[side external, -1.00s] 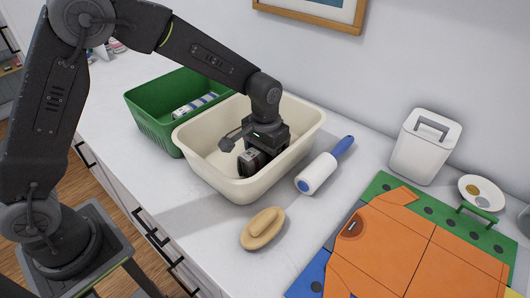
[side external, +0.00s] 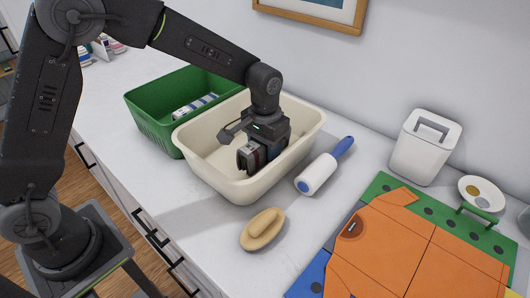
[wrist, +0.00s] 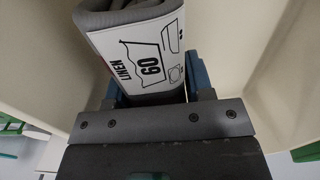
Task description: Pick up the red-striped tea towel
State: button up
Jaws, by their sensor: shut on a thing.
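The tea towel is a folded grey bundle (wrist: 130,6) with a white label reading "LINEN" and "60" in the wrist view, with a little red at the label's left edge. My gripper (side external: 261,156) is inside the cream tub (side external: 309,127), its fingers pointing down and shut on the bundle. In the wrist view the blue-grey fingers of my gripper (wrist: 157,88) stand on both sides of it.
A green basket (side external: 150,121) with a blue-and-white striped roll (side external: 195,105) stands against the tub's left. A lint roller (side external: 318,173) lies close to the tub's right. A wooden brush (side external: 262,229) lies in front.

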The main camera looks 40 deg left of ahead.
notch_tip(320, 180, up, 2)
jog(key=s+a+r, duration=0.3)
jog(key=a+r, duration=0.3)
jog(key=a, duration=0.5)
jog(key=s+d+r, duration=0.1)
jog(key=d+r, duration=0.4)
jog(key=d, duration=0.1)
jog(key=shift+r, duration=0.25)
jog(key=shift+d, duration=0.1)
jog(key=shift+o, duration=1.1)
jog(key=c, duration=0.6)
